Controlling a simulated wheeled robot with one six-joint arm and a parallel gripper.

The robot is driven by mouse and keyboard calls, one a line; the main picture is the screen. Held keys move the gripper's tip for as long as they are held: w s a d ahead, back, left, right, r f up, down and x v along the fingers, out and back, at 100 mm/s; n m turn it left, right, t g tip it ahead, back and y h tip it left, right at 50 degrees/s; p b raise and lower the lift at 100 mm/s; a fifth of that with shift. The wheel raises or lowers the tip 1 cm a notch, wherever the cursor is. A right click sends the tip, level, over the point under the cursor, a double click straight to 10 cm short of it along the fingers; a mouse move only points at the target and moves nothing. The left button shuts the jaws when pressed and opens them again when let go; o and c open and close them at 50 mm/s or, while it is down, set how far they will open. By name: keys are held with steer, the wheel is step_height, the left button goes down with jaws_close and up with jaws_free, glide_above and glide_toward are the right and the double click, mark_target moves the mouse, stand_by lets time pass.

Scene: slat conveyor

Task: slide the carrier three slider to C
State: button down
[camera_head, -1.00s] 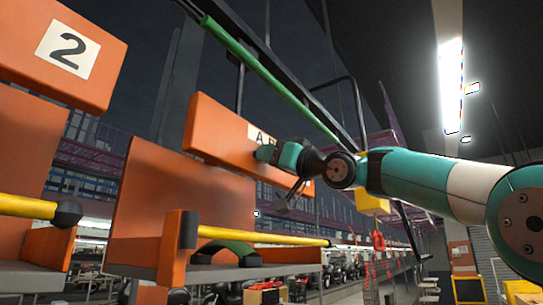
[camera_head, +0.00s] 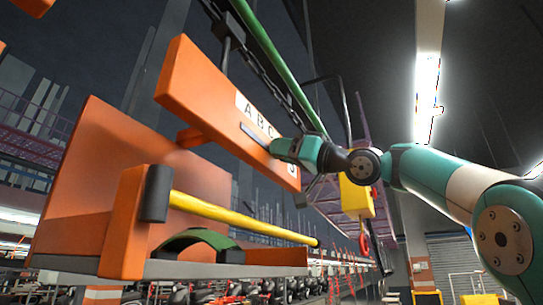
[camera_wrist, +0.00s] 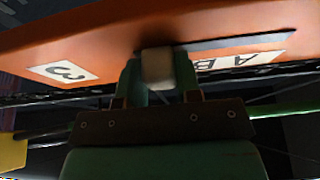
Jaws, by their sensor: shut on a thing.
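Carrier three's orange upper board (camera_head: 195,85) hangs from the overhead line; it also shows in the wrist view (camera_wrist: 95,38). It bears a white A B C label (camera_head: 256,115), a dark slot (camera_head: 256,137) under it, and a number 3 plate (camera_wrist: 62,71). My gripper (camera_head: 285,149) is at the board's right part. In the wrist view its fingers are shut on the pale slider knob (camera_wrist: 157,68). The knob is near the slot's end on the number 3 side, past A and B. C is hidden by a finger there, so exact alignment is unclear.
Below hangs the carrier's tray (camera_head: 180,265) with a yellow bar (camera_head: 240,218) and a dark green curved part (camera_head: 197,240). The green rail (camera_head: 270,55) and chain run overhead. A yellow box with a red hook (camera_head: 357,200) hangs behind my wrist.

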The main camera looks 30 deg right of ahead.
steer(key=shift+w+d, duration=0.15)
steer(key=shift+d, duration=0.05)
steer(key=c, duration=1)
jaws_free()
steer(key=shift+c, duration=0.2)
steer(key=shift+o, duration=1.2)
steer(key=shift+d, duration=0.2)
steer(key=shift+a, duration=0.3)
steer(key=b+v, duration=1)
steer(key=v, duration=0.7)
steer(key=shift+b, duration=0.3)
steer(key=shift+d+f, duration=0.1)
steer(key=shift+d, duration=0.1)
